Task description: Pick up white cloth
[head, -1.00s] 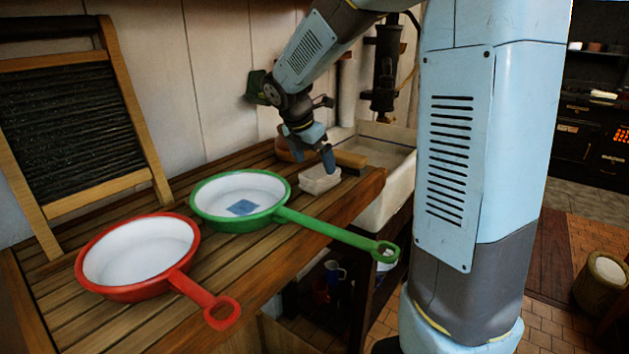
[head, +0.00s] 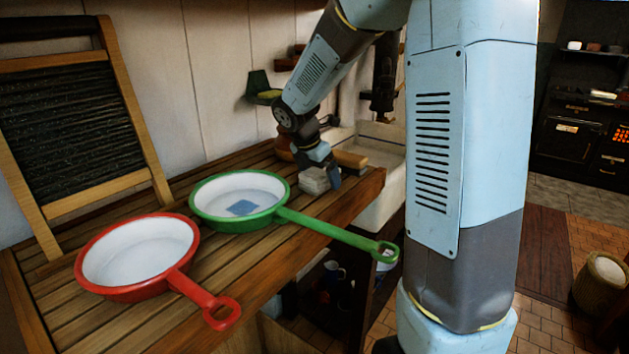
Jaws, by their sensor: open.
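The white cloth (head: 314,181) is a small folded stack near the far right end of the slatted wooden counter. My gripper (head: 325,178) is right at the cloth, with one blue-grey finger at its right side. The other finger is hidden behind the cloth or my wrist. The jaws are open. I cannot tell whether the fingers touch the cloth.
A green pan (head: 238,222) with a blue square inside and a red pan (head: 138,250) stand on the wooden counter (head: 230,275). A wooden brush (head: 349,159) and a white sink (head: 385,195) are close behind the cloth. A washboard (head: 75,125) leans at the left.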

